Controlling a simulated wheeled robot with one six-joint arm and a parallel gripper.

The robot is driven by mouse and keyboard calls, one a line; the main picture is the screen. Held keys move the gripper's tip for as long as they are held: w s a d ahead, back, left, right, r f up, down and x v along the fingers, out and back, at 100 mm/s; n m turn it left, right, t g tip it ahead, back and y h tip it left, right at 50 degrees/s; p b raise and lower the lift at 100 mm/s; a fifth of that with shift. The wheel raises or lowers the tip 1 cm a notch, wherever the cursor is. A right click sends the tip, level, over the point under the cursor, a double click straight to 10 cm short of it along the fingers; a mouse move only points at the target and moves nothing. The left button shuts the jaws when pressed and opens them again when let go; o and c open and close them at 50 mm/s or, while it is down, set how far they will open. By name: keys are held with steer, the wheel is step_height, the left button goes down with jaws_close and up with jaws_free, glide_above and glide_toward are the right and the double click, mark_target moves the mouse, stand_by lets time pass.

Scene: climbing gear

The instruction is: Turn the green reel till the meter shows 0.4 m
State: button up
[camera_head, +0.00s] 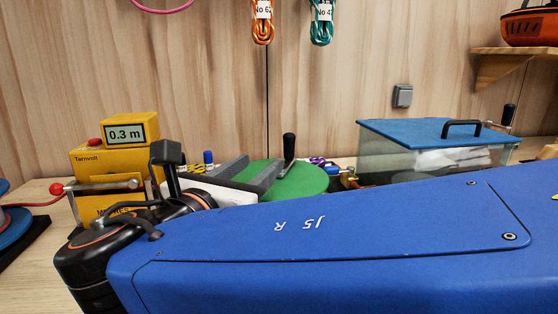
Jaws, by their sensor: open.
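The green reel (306,182) lies behind my blue arm, which hides its near part. Its upright black crank handle (289,147) stands on the reel. The yellow meter (125,134) at the left reads 0.3 m. My gripper (265,161) shows as two grey fingers, apart and open, over the left part of the reel. The right finger's tip is close to the handle's foot; I cannot tell whether they touch. No object shows between the fingers.
A clear bin with a blue lid (425,131) stands at the right. A blue reel (10,222) with a red cord is at the left edge. Rope coils (321,25) hang on the wooden wall. A shelf (505,62) with an orange helmet (527,28) is at upper right.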

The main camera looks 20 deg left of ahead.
mark_target(288, 142)
steer(key=w, duration=1.7)
steer(key=shift+w+d, duration=0.15)
steer(key=shift+d, duration=0.05)
jaws_close()
